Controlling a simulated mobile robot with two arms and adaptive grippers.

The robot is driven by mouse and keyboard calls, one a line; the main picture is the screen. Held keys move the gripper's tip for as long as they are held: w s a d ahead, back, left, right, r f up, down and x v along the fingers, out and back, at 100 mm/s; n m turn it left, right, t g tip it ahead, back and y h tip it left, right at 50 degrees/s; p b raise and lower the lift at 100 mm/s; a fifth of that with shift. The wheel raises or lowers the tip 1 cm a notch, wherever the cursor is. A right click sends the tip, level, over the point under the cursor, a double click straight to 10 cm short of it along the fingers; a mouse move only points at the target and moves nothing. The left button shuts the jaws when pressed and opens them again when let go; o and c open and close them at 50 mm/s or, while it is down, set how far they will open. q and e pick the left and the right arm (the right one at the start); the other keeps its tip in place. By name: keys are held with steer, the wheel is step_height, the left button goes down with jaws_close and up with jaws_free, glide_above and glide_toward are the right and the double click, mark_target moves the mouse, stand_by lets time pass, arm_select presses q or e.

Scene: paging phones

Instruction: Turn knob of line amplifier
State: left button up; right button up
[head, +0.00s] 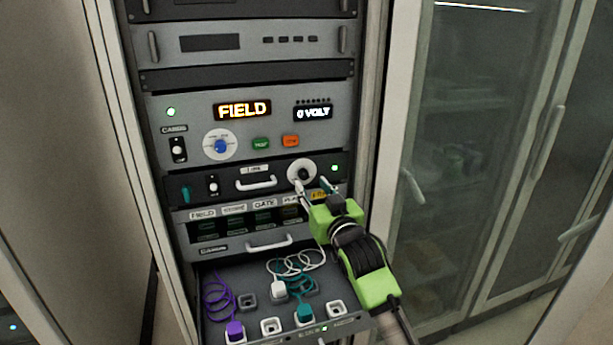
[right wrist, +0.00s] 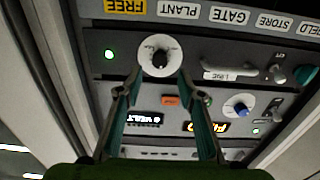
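The line amplifier (head: 225,186) is a dark rack panel with a handle, a green light and a round white dial. Its black knob (head: 301,173) sits at the dial's centre; in the right wrist view the knob (right wrist: 160,56) shows upside down. My right gripper (head: 313,187) is just in front of the dial, at its lower right in the head view. In the right wrist view my right gripper (right wrist: 158,77) has its two teal fingers spread, with the knob just beyond the gap between the tips. It holds nothing. My left gripper is not in view.
Above is a panel with a blue knob (head: 220,146) and lit displays reading FIELD and 0 VOLT. Below, a pulled-out tray (head: 258,318) holds several plugs with coiled purple, white and teal cords. A glass-door cabinet (head: 480,150) stands to the right.

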mark_target(305, 175)
steer(key=shift+p+x, duration=0.35)
steer(key=shift+x, duration=2.35)
jaws_close()
